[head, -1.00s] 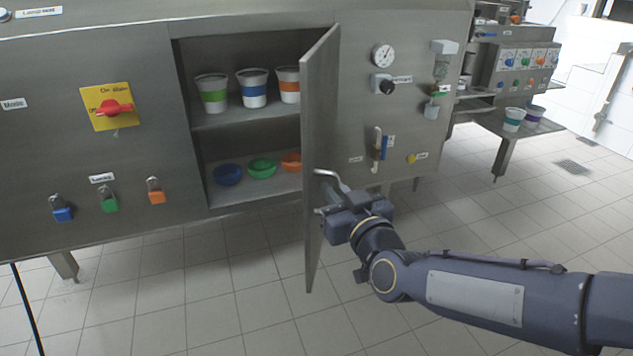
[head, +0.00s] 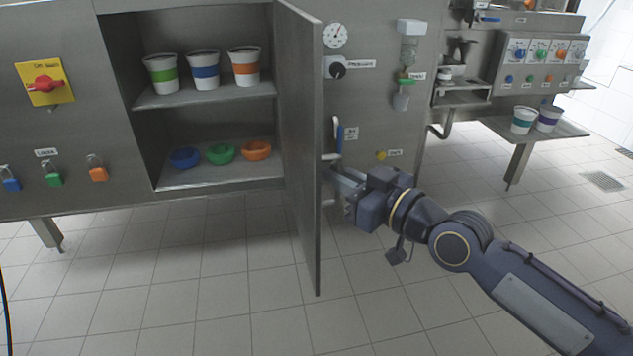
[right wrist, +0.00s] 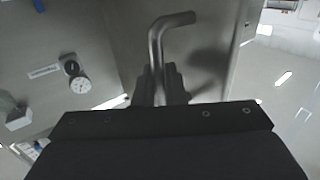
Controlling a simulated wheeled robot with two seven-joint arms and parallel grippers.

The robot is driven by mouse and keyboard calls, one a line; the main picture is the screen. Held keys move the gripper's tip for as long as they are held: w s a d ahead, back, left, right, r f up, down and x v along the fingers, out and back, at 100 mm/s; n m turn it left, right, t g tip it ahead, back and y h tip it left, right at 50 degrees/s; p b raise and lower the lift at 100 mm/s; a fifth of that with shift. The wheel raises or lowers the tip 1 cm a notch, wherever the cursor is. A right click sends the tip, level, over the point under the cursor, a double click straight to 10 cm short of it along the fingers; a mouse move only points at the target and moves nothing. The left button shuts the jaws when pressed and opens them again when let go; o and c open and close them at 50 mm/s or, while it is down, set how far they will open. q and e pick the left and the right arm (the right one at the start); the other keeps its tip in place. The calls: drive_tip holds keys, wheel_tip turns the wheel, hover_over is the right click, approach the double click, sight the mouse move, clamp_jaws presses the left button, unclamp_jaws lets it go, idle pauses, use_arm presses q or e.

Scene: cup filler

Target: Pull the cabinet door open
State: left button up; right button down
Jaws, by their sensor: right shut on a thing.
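The grey metal cabinet door (head: 301,150) stands swung wide open, seen nearly edge-on in the head view. Its bent metal handle (right wrist: 160,40) shows in the right wrist view, on the door's outer face. My right gripper (head: 338,184) is at the right side of the door, and in the right wrist view its fingers (right wrist: 160,85) are shut on the handle. The cabinet (head: 125,50) is open, with white cups banded green, blue and orange on its upper shelf. Blue, green and orange bowls or lids lie on the lower shelf. My left gripper is not in view.
A gauge (head: 336,36), a black knob (head: 336,68) and a blue-handled valve (head: 337,135) are on the panel right of the door. Padlocks (head: 54,174) hang at the left. A side table (head: 565,128) holds two cups. The tiled floor in front is clear.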

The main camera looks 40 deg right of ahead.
drive_tip(key=shift+d+r, duration=0.15)
drive_tip(key=shift+d, duration=0.25)
drive_tip(key=c, duration=1.6)
unclamp_jaws()
drive_tip(key=shift+w, duration=0.1)
drive_tip(key=shift+c, duration=0.2)
drive_tip(key=shift+a, duration=0.1)
drive_tip(key=s+p, duration=0.1)
drive_tip(key=s, duration=0.6)
drive_tip(key=shift+s+d+p, duration=0.4)
